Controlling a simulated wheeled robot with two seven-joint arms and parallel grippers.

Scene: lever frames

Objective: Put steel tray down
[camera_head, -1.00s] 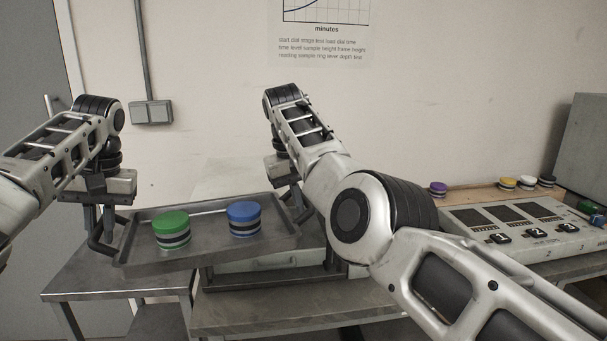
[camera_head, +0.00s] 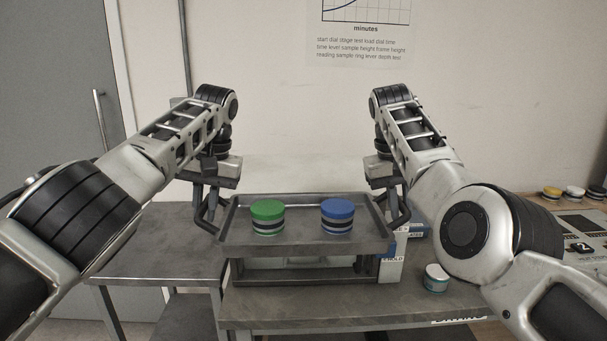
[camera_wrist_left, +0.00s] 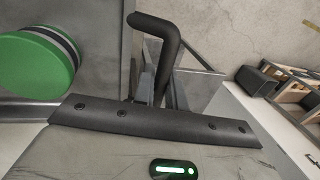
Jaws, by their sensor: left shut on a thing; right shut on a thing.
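The grey steel tray (camera_head: 303,238) is held up level in the middle of the head view. A green-lidded striped pot (camera_head: 267,218) and a blue-lidded striped pot (camera_head: 337,218) stand upright on it. My left gripper (camera_head: 208,212) is shut on the tray's left handle, and my right gripper (camera_head: 398,208) is shut on the right handle. In the left wrist view the dark handle (camera_wrist_left: 165,50), the tray floor (camera_wrist_left: 105,50) and the green lid (camera_wrist_left: 35,68) show close up. The fingertips are hard to make out.
A steel table (camera_head: 160,245) stands at left. A lower steel bench (camera_head: 350,308) with a dark frame (camera_head: 300,274) lies below the tray; contact is unclear. A white box (camera_head: 391,270) and small white pot (camera_head: 436,279) are at right. A key panel (camera_head: 580,245) is far right.

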